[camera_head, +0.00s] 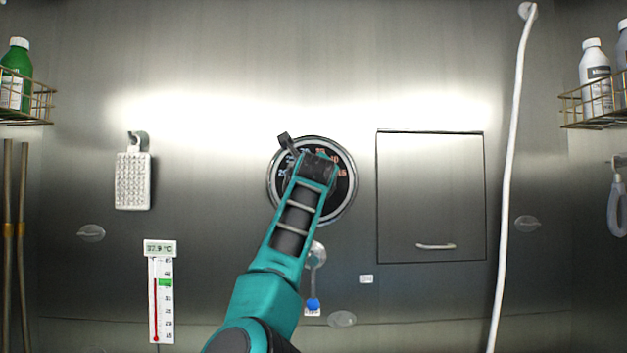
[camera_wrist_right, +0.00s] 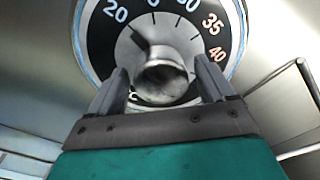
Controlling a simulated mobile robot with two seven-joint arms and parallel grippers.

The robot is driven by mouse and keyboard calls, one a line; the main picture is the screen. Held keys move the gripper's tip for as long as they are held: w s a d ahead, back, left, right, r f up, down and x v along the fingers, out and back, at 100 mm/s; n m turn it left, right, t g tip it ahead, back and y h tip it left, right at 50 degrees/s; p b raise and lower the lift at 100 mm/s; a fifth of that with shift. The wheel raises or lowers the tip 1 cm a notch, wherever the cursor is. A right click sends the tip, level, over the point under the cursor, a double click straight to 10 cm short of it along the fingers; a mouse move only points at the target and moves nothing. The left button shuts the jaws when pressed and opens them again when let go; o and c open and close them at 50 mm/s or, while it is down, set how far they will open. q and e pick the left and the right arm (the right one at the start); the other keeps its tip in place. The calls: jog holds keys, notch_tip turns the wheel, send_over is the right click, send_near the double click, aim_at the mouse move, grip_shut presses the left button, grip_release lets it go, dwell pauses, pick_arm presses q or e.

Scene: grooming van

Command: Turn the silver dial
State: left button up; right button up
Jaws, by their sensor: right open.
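The silver dial (camera_wrist_right: 165,50) is a round silver disc with a protruding knob, set in a black face with numbers such as 20, 35 and 40. In the head view my right arm covers the silver part, and only the numbered black face (camera_head: 344,186) and pale rim show. My right gripper (camera_wrist_right: 162,67) is open, its fingers on either side of the knob. Contact cannot be told. My left gripper is not in view.
A thermometer (camera_head: 161,300) with a display reading about 37.9 °C hangs lower left. A white brush-like block (camera_head: 133,181) hangs above it. A panel door (camera_head: 430,190) is right of the dial, then a white hose (camera_head: 512,150). A blue-tipped lever (camera_head: 313,303) is below the dial.

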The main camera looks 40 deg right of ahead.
jog(key=shift+c, duration=0.4)
jog(key=c, duration=1)
jog(key=shift+o, duration=0.2)
jog(key=shift+f, duration=0.1)
jog(key=m+b, duration=0.2)
jog(key=shift+m, duration=0.4)
jog(key=m+b, duration=0.1)
jog(key=m, duration=0.3)
jog(key=shift+b, duration=0.35)
jog(key=m, duration=0.5)
jog(key=shift+a+m+b, duration=0.1)
jog(key=shift+m+b, duration=0.3)
jog(key=shift+m+y, duration=0.3)
jog(key=shift+m, duration=2.1)
